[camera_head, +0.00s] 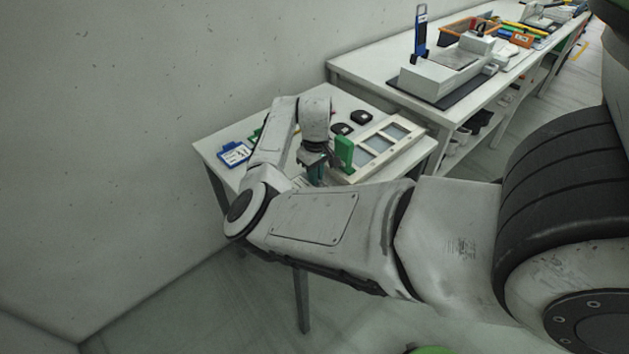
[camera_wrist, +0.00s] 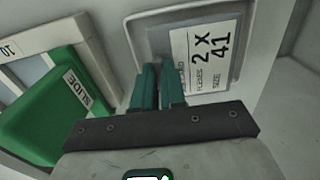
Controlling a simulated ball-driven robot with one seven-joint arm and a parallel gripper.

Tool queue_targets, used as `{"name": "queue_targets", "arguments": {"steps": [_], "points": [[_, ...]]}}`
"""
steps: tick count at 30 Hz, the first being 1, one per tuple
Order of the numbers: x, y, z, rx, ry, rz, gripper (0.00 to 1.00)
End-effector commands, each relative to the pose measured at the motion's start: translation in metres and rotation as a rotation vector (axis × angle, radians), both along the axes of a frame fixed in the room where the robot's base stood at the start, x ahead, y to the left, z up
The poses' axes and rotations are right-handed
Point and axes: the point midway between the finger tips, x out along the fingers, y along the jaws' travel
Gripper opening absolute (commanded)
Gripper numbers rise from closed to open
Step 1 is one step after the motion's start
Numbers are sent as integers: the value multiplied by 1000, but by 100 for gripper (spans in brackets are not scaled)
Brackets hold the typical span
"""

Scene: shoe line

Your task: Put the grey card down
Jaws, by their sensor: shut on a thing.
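The grey card (camera_wrist: 155,41) carries a white label reading "2 X 41" and lies just past my fingertips in the wrist view. My gripper (camera_wrist: 159,75) has its two teal fingers close together, shut on the card at its near edge. A pale rim runs around the card; I cannot tell whether the card touches the surface under it. In the head view my gripper (camera_head: 316,172) is low over the front of the small white table (camera_head: 215,143), beside a green block. The card is mostly hidden there by my arm.
A green block marked "SLIDE" (camera_wrist: 48,115) stands left of my fingers, by a pale framed tray (camera_wrist: 30,43). The tray (camera_head: 408,137) has several compartments. Black round pieces (camera_head: 362,116) and a blue-framed card (camera_head: 234,153) lie on the table. A longer bench (camera_head: 365,68) stands behind.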

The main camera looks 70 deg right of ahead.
Motion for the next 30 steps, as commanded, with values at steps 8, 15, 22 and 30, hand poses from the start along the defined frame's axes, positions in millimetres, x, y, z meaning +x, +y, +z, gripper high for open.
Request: {"name": "queue_targets", "arguments": {"steps": [8,15,22,30], "points": [[-1,1,-29,2,1,-1,0],[-1,0,-29,1,1,-1,0],[-1,0,-30,1,0,-1,25],[0,0,-30,1,0,-1,36]]}}
